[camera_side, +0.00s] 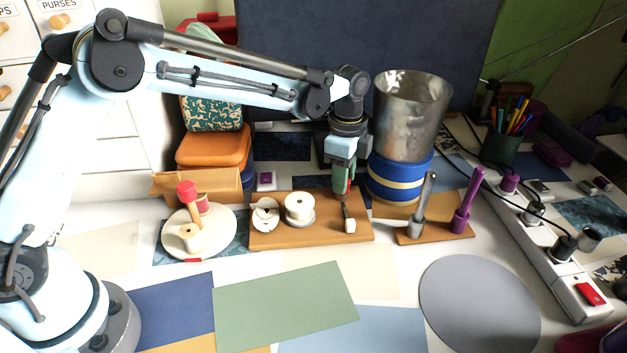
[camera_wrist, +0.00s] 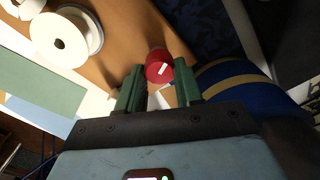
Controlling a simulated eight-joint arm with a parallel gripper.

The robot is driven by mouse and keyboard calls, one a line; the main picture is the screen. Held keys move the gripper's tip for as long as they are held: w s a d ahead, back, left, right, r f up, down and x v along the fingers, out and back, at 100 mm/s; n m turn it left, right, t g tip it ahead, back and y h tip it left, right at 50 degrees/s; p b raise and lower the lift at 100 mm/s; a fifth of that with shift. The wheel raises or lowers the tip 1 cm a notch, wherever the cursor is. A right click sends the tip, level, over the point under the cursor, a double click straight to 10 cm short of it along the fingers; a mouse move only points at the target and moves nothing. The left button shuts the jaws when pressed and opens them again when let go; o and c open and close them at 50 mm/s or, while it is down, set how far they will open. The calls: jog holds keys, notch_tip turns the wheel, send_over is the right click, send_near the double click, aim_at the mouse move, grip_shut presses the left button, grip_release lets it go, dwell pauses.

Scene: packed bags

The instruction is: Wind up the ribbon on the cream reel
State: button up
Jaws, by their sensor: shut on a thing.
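A cream reel (camera_side: 299,206) stands on a wooden board (camera_side: 318,238). The wrist view shows a cream reel (camera_wrist: 62,36) at upper left. My gripper (camera_side: 343,190), with green fingers, is at the board's right end, right of the reels. Its fingers (camera_wrist: 158,88) are shut on a red knob (camera_wrist: 157,67) with a white mark on top. A small part with a pale end (camera_side: 350,224) shows just below the fingers. I cannot make out the ribbon.
A white round stand (camera_side: 215,245) with a red-topped post and spools is left of the board. A metal cylinder (camera_side: 410,110) on a blue round tin (camera_side: 385,188) stands close behind my gripper. Grey (camera_side: 424,205) and purple (camera_side: 467,205) posts stand right. Flat sheets cover the front.

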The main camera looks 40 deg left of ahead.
jog(key=o, duration=1)
jog(key=shift+o, duration=0.2)
jog(key=shift+r, duration=0.1)
notch_tip(320, 180, up, 12)
jog(key=s+a+r+n+t, duration=0.3)
jog(key=s+a+r+n, duration=0.1)
jog(key=s+a+n, duration=0.4)
jog(key=s+a+f+n+t, duration=0.4)
jog(key=s+f+n, duration=0.3)
jog(key=s, duration=0.5)
jog(key=shift+s, duration=0.2)
